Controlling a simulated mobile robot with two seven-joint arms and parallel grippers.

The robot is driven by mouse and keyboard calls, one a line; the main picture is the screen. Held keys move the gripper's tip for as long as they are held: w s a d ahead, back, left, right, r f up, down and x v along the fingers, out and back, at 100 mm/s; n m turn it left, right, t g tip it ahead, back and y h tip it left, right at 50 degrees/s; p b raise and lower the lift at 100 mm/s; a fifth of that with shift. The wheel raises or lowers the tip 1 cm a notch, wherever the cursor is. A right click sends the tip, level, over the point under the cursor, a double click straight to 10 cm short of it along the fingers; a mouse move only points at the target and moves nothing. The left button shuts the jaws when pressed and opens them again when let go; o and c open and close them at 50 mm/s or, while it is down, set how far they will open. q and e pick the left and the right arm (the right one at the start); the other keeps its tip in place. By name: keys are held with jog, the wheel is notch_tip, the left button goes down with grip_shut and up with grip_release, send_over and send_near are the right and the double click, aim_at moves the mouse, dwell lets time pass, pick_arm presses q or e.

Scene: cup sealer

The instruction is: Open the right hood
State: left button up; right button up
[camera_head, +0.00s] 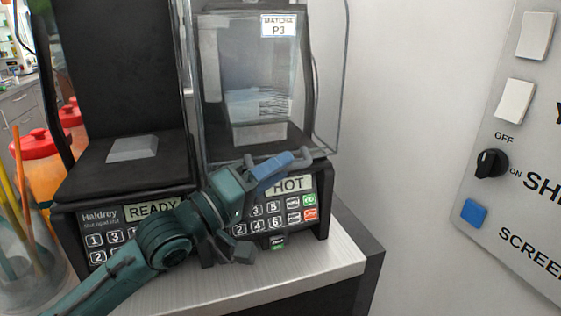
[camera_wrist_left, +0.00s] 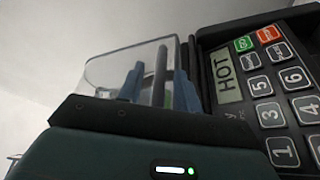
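The right hood (camera_head: 221,91) is a clear box-shaped cover with a "P3" label on the machine's right unit. It is down over that unit, above the keypad with the "HOT" display. It also shows in the left wrist view (camera_wrist_left: 108,72). My left gripper (camera_head: 291,166) is at the hood's lower front edge. In the left wrist view its blue fingers (camera_wrist_left: 156,84) stand on either side of a dark bar, apparently the hood's handle, with narrow gaps beside it. The gripper looks open around the bar. My right gripper is not in view.
The left unit (camera_head: 132,148) has a "READY" display and a grey block on its black top. Orange jars with red lids (camera_head: 38,144) stand at the left. A wall panel (camera_head: 520,150) with switches and a knob is at the right. The counter's front right (camera_head: 335,255) is bare.

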pick_arm(q)
jog(key=shift+w+d+r, duration=0.15)
jog(key=shift+w+d, duration=0.25)
jog(key=shift+d, duration=0.1)
jog(key=shift+c, duration=0.5)
grip_shut()
